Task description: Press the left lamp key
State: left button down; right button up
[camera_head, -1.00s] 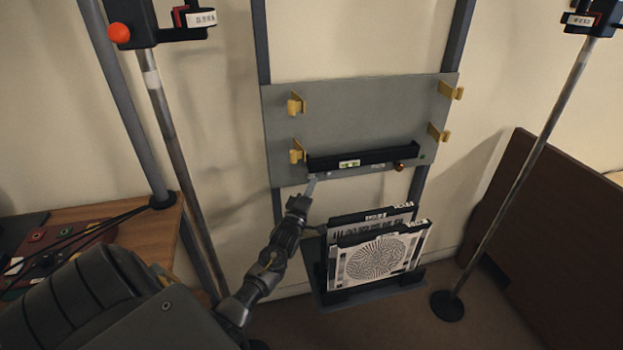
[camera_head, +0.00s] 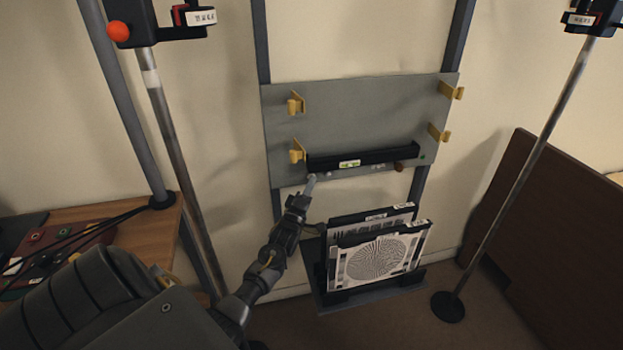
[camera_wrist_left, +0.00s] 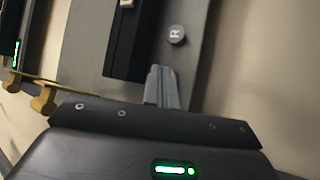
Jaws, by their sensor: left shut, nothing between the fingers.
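My left gripper (camera_head: 311,181) is shut and empty. Its fingertips are at the lower left edge of the grey wall panel (camera_head: 360,115), just below the left end of the black bar. In the left wrist view the shut fingers (camera_wrist_left: 161,86) point at the panel, and a round grey key marked "R" (camera_wrist_left: 176,34) shows just beyond their tips. Whether the fingertips touch anything cannot be told. My right gripper is not in view.
The black bar (camera_head: 376,157) carries a small label, with a brown knob (camera_head: 399,167) near its right end. Yellow clips (camera_head: 297,152) stick out from the panel. Lamp stands (camera_head: 172,122) and (camera_head: 527,165) flank the panel.

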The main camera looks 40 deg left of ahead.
pick_arm(q)
jog(key=shift+w+a, duration=0.1)
dwell(0.3)
jog(key=shift+s+d+p, duration=0.5)
jog(key=shift+s+d, duration=0.05)
jog(key=shift+d, duration=0.2)
jog(key=shift+s+d+p, duration=0.5)
jog(key=shift+s+d, duration=0.05)
jog(key=shift+d, duration=0.25)
jog(key=shift+s+d+p, duration=0.55)
jog(key=shift+s+d, duration=0.05)
jog(key=shift+d, duration=0.25)
jog(key=shift+s+d+p, duration=0.5)
jog(key=shift+s+d, duration=0.05)
jog(key=shift+d, duration=0.25)
